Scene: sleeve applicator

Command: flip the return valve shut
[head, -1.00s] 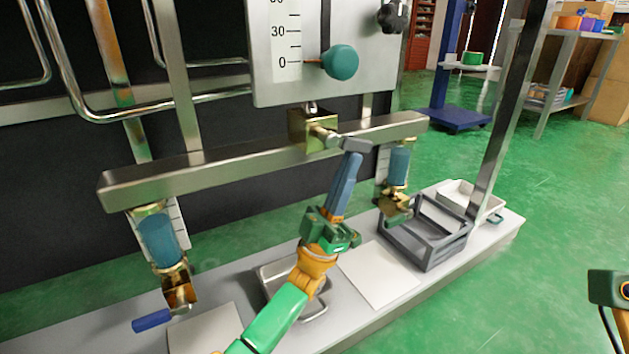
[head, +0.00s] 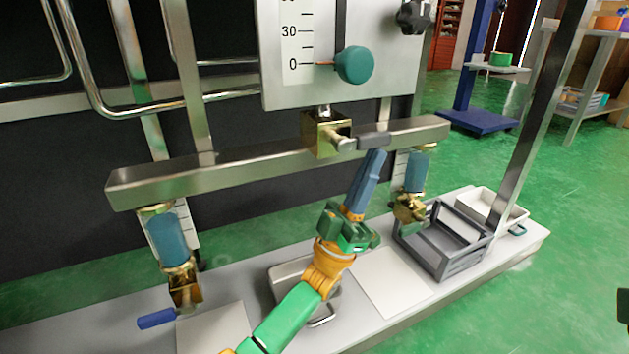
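The brass valve (head: 325,133) in the middle hangs under the gauge panel, on the steel crossbar. Its lever with a grey grip (head: 373,141) points right, roughly level; I take this as the return valve, though no label is readable. My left gripper (head: 377,155) reaches up from below. Its blue-grey fingers look shut together, with nothing visible between them. Their tips are just under the grey grip, touching it or nearly so; I cannot tell which. Of my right arm only a dark sliver shows at the right edge; its fingers are out of view.
A brass valve with a blue lever (head: 157,318) hangs at left, another brass valve (head: 408,208) at right, both below blue cylinders. A metal tray (head: 290,272), a grey crate (head: 447,262) and a white bin (head: 487,204) stand on the bench. A teal knob (head: 355,65) is above.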

